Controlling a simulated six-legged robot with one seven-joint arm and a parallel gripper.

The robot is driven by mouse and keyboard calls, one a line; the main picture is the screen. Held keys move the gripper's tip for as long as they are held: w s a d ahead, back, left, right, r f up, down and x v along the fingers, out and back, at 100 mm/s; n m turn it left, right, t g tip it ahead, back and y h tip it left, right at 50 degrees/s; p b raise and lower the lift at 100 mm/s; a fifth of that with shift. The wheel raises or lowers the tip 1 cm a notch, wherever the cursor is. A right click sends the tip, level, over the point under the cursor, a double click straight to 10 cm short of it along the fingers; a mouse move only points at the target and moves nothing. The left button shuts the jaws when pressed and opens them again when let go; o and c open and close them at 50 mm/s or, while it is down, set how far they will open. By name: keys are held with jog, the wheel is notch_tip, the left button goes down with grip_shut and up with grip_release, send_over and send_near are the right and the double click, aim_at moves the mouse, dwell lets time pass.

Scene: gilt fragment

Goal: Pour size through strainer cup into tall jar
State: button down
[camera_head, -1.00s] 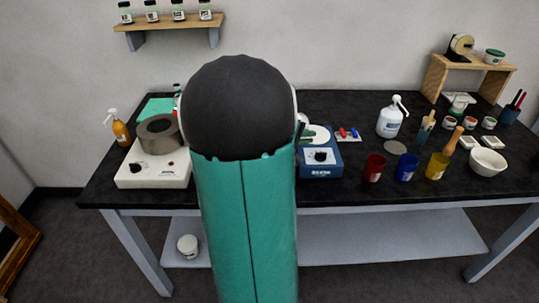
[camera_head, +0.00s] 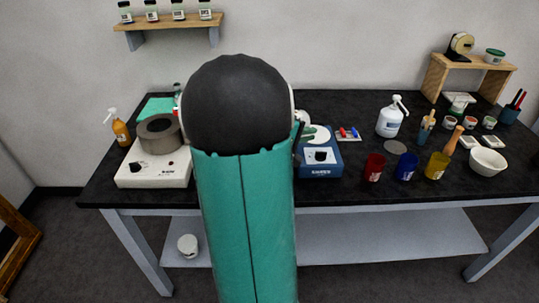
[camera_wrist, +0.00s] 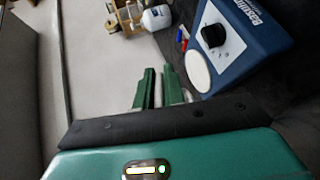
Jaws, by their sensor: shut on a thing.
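In the wrist view my gripper (camera_wrist: 158,88) shows two green fingers close together. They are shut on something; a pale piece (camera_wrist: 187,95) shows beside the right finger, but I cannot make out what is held. In the head view my arm hides the gripper and the middle of the table. I cannot pick out the strainer cup or the tall jar for certain; they may be behind my arm. A white hot plate (camera_head: 151,176) carries a grey ring-shaped vessel (camera_head: 160,148) left of my arm.
A blue device (camera_head: 320,162) with a white round top stands right of my arm, also in the wrist view (camera_wrist: 232,40). Red (camera_head: 374,168), blue (camera_head: 406,168) and yellow (camera_head: 437,166) cups, a white bowl (camera_head: 488,162) and a white pump bottle (camera_head: 391,119) stand farther right. An amber spray bottle (camera_head: 121,132) stands far left.

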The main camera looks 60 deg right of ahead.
jog(key=shift+w+a+r+g+h, duration=0.15)
jog(key=shift+a+r+g+h, duration=0.1)
jog(key=shift+a+g+h, duration=0.05)
dwell(0.8)
jog(key=shift+h, duration=0.3)
jog(key=shift+s+d+f+y, duration=0.3)
jog(key=shift+s+d+y, duration=0.25)
jog(key=shift+y, duration=0.35)
jog(key=shift+w+f+t+y, duration=0.15)
jog(key=shift+f+t+y, duration=1.3)
jog(key=shift+y, duration=0.55)
jog(key=shift+r+t+y, duration=0.25)
jog(key=shift+t+y, duration=0.1)
jog(key=shift+y, duration=0.15)
